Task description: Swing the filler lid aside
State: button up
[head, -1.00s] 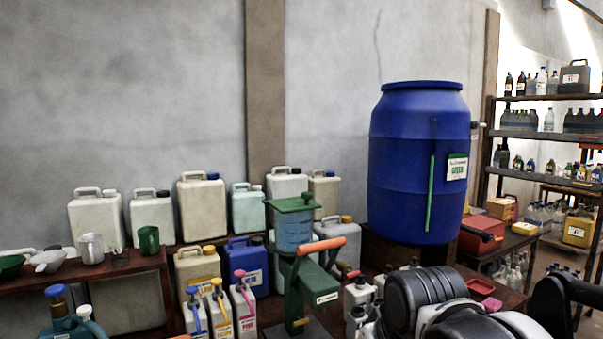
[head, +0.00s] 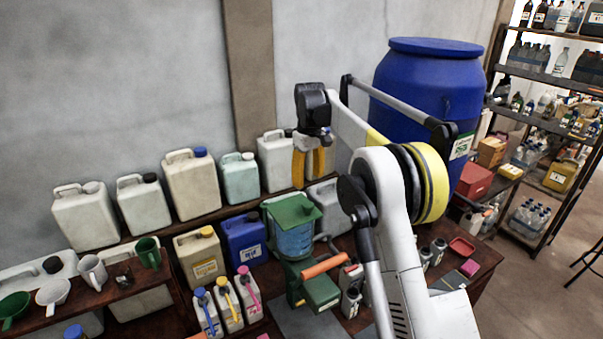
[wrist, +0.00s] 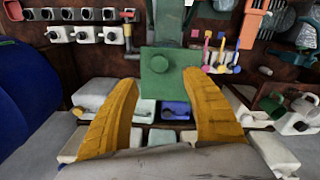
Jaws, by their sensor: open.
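The filler (head: 293,240) stands on the bench in the head view. It has a green body, a clear blue-tinted cylinder and an orange handle (head: 324,265). Its flat green lid (head: 292,211) lies over the top of the cylinder, with a small knob on it. In the wrist view the lid (wrist: 170,72) is a green square, seen from above between and beyond my fingertips. My gripper (head: 308,180) has yellow fingers, open and empty, pointing down above and behind the lid. The fingers (wrist: 165,85) do not appear to touch it.
Several jerrycans, such as a cream one (head: 192,185), line the shelf behind the filler. Small pump bottles (head: 228,305) stand to its left. A large blue barrel (head: 420,85) stands at the right behind my arm. The air above the lid is clear.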

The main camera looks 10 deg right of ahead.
aim_at(307, 204)
jog(key=f, duration=0.3)
jog(key=f+p, duration=0.1)
jog(key=f, duration=0.3)
jog(key=w+f+p, duration=0.1)
jog(key=f, duration=0.2)
jog(key=shift+f, duration=0.3)
jog(key=shift+s, duration=0.1)
grip_shut()
